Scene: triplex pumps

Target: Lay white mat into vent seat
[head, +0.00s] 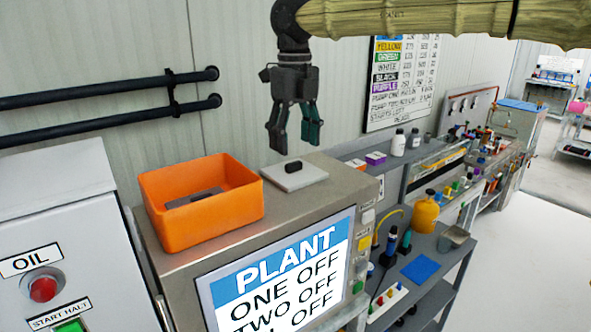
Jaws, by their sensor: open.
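A flat, pale grey-white square piece with a black grip on top, which looks like the white mat (286,182), lies on the top of the grey cabinet (330,190). My gripper (294,142) hangs above it, fingers pointing down, open and empty. The fingertips look apart from the black grip; the exact gap is hard to tell. An orange bin (205,212) stands left of the mat on the same cabinet, with a grey flat piece with a dark grip (193,197) inside. I cannot make out which part is the vent seat.
Two black pipes (120,92) run along the wall at left. A white OIL box (60,215) stands in front at left. A workbench (425,240) at right holds an orange jug (425,216), a blue mat (421,268) and tools. A wall chart (402,80) hangs behind.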

